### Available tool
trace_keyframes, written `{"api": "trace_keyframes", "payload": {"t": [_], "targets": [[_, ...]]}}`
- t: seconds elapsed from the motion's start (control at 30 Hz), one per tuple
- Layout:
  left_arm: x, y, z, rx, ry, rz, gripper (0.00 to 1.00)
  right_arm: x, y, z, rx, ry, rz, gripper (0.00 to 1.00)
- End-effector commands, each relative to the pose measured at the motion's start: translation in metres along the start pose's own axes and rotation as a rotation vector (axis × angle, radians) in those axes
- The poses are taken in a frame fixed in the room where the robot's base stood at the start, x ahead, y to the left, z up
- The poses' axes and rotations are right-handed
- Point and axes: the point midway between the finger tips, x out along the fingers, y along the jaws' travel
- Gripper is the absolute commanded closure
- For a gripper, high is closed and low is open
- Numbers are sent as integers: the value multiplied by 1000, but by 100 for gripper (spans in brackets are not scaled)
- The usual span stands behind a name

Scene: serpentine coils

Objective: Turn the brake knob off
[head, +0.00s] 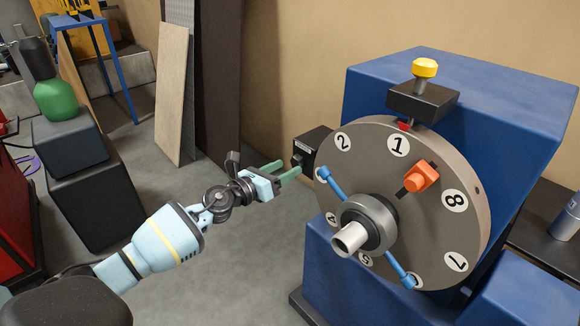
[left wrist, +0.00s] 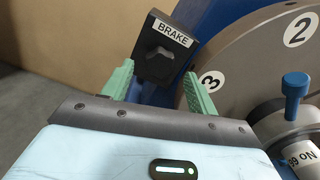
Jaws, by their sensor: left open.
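The brake box (head: 312,146) is a black block on the left side of the blue machine, behind the numbered wheel. In the left wrist view its face carries a BRAKE label, and the dark brake knob (left wrist: 161,54) sits below the label. My left gripper (head: 277,171) is open, with its green fingers pointing at the box. In the left wrist view the fingers of my left gripper (left wrist: 160,88) stand on either side of the box's lower part, with the knob between and beyond them. I cannot tell whether they touch it. My right gripper is not in view.
The grey numbered wheel (head: 440,225) with blue handles (head: 333,185) and a central hub (head: 362,228) is close to the right of my left gripper. The blue machine body (head: 480,110) stands behind. Boards (head: 171,95) lean on the wall. The floor left of the machine is clear.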

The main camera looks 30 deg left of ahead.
Motion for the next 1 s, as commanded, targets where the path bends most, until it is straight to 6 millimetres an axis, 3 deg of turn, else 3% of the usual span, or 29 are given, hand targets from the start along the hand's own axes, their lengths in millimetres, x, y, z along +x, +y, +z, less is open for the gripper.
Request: {"api": "trace_keyframes", "payload": {"t": [0.23, 0.6, 0.93, 1.0], "targets": [[23, 0, -1, -2, 1, 0, 41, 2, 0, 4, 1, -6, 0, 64], [26, 0, 0, -1, 0, -1, 43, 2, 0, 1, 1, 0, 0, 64], [26, 0, 0, -2, 0, 0, 86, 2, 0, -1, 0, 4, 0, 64], [26, 0, 0, -2, 0, 0, 86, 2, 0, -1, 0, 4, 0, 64]]}}
